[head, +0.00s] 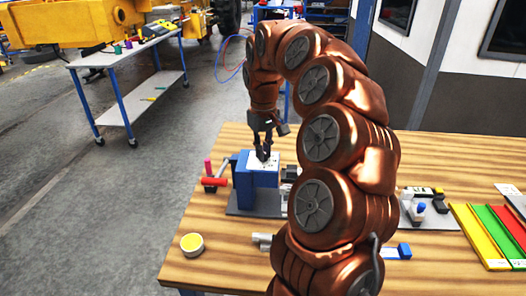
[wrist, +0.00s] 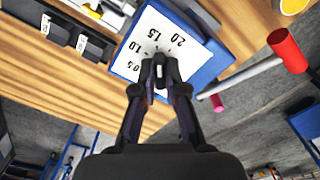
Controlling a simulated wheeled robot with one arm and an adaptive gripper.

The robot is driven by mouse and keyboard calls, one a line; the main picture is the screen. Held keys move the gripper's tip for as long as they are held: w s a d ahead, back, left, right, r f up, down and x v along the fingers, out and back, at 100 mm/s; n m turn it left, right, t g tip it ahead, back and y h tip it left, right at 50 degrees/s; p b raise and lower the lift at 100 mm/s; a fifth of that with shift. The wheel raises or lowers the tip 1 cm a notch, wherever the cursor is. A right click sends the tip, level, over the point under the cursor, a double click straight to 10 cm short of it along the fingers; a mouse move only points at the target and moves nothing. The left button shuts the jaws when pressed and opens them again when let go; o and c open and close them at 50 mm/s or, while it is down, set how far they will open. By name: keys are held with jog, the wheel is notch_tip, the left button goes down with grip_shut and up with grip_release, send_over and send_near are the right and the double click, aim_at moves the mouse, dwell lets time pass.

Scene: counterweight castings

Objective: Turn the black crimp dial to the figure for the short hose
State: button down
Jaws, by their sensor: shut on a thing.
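My gripper (head: 263,153) points down onto the top of a blue box-shaped press (head: 257,182) on the wooden table. In the wrist view my gripper (wrist: 161,72) is shut over the middle of a white dial plate (wrist: 150,36) with the figures 0.5, 1.0, 1.5 and 2.0. The black crimp dial is between the fingertips and is mostly hidden by them. A small pale patch shows between the fingers; which figure the dial points to I cannot tell. The press has a lever with a red grip (head: 214,182).
A yellow-topped round tub (head: 192,244) is near the table's left edge. Dark blocks with number labels (wrist: 82,42) lie beside the press. Yellow, green and red strips (head: 480,235) lie at the right.

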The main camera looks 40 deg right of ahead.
jog(key=shift+n, duration=0.6)
jog(key=c, duration=1.2)
grip_release()
jog(key=shift+r, duration=0.15)
jog(key=shift+s+d+r, duration=0.1)
jog(key=shift+d+r, duration=0.05)
jog(key=shift+r, duration=5.7)
jog(key=shift+r, duration=0.1)
